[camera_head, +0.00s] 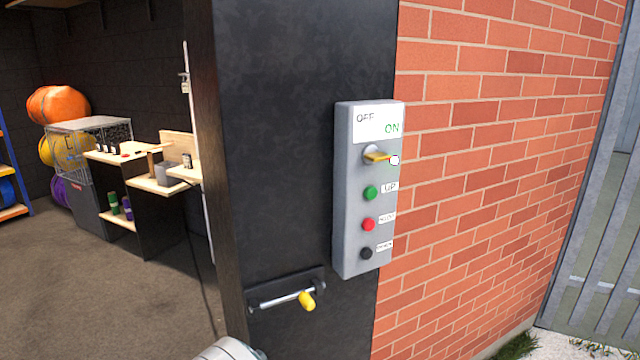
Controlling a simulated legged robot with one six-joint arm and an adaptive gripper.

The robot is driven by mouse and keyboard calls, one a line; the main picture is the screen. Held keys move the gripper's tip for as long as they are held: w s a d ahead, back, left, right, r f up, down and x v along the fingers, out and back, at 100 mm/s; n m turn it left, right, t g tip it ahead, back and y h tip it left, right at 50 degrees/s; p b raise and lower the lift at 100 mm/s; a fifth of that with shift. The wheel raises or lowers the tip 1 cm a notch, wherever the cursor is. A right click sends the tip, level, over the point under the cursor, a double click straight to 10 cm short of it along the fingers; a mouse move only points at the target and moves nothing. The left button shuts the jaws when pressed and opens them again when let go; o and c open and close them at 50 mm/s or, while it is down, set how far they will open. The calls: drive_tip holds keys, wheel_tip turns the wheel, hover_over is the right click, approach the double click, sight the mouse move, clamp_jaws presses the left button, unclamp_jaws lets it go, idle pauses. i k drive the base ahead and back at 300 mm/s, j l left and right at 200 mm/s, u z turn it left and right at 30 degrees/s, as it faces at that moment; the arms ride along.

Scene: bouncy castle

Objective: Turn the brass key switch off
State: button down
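The brass key switch (378,156) is near the top of a grey control box (346,225) fixed to a dark pillar. Its key lies roughly level and points right, towards a small round white-and-green mark (394,160). A white label (375,129) above it reads OFF at the upper left and ON in green at the lower right. Below the key are a green button (370,192) marked UP, a red button (368,224) and a black button (366,253). My gripper is not in view; only a pale rounded part, probably of my arm, shows at the bottom edge.
A brick wall (490,150) stands to the right, then a grey metal gate (605,220). An open storage room with wooden shelves (140,160) lies left; its floor is clear.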

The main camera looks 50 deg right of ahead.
sight(371, 154)
drive_tip(key=z, duration=1.95)
